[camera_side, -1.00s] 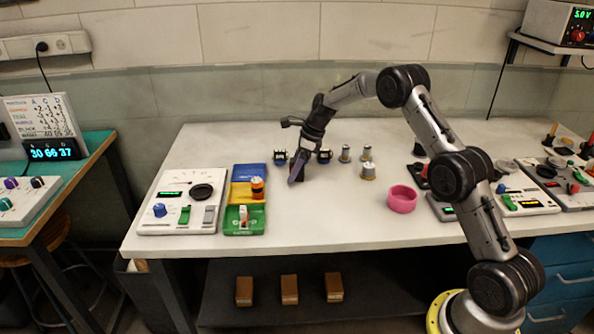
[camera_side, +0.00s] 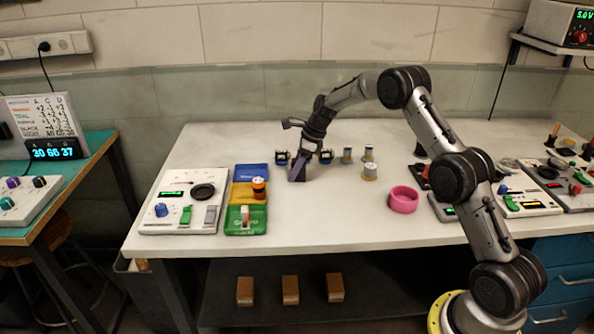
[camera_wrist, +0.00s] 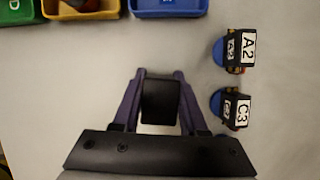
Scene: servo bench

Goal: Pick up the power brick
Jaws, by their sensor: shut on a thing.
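The power brick (camera_wrist: 159,102) is a small black block. In the wrist view it sits between the two fingers of my gripper (camera_wrist: 159,78), which are shut on it from both sides. In the side view my gripper (camera_side: 297,172) points down at the white table, right of the blue tray, and the dark brick shows only as a small shape at the fingertips. I cannot tell whether the brick touches the table.
Two black parts labelled A2 (camera_wrist: 243,50) and C3 (camera_wrist: 236,108) stand close to the right of my gripper. Blue (camera_wrist: 170,12), yellow (camera_side: 247,191) and green (camera_side: 234,229) trays lie to the left in the side view. A pink ring (camera_side: 403,199) and metal cylinders (camera_side: 370,172) stand to the right.

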